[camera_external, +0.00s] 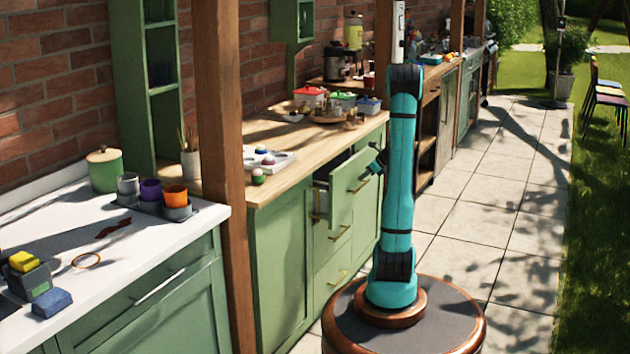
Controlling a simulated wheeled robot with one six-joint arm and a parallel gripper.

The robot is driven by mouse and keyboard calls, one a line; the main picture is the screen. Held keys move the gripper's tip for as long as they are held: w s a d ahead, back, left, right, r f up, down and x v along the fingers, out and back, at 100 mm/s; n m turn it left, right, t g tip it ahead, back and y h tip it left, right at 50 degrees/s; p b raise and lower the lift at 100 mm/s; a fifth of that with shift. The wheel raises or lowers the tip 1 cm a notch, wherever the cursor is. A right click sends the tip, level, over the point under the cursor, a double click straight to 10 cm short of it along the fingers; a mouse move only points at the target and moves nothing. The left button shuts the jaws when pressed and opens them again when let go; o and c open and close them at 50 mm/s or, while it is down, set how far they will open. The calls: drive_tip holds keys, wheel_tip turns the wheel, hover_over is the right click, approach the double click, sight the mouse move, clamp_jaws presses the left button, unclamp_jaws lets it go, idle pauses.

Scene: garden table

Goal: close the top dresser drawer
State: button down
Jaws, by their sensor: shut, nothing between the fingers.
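The green dresser (278,262) stands under a wooden worktop at the middle of the view. Its top drawer (343,212) is pulled out toward the paved path, with a brass bar handle on its front and a dark gap showing at its side. The lower drawers look flush. My teal arm stands upright on its round base to the right of the dresser. My gripper (375,165) is a small dark shape left of the arm, close to the top drawer's front. It looks shut and empty, partly hidden by the arm. I cannot tell whether it touches the drawer.
A wooden post (219,150) stands left of the dresser. The worktop (262,187) holds a muffin tray (270,160), lidded boxes and a round board. A white counter (120,240) with cups and blocks is at left. The paved path (500,220) on the right is clear.

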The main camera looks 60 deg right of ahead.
sight(358, 170)
drive_tip(key=shift+w, duration=2.35)
drive_tip(key=shift+s+r, duration=0.1)
drive_tip(key=shift+s, duration=0.05)
drive_tip(key=v, duration=1)
drive_tip(key=s+d+f+t, duration=0.6)
drive_tip(key=d+f+t, duration=0.1)
drive_tip(key=f+t, duration=0.2)
drive_tip(key=w, duration=1.4)
drive_tip(key=shift+w+a, duration=0.2)
drive_tip(key=shift+w, duration=0.05)
drive_tip(key=shift+f, duration=0.15)
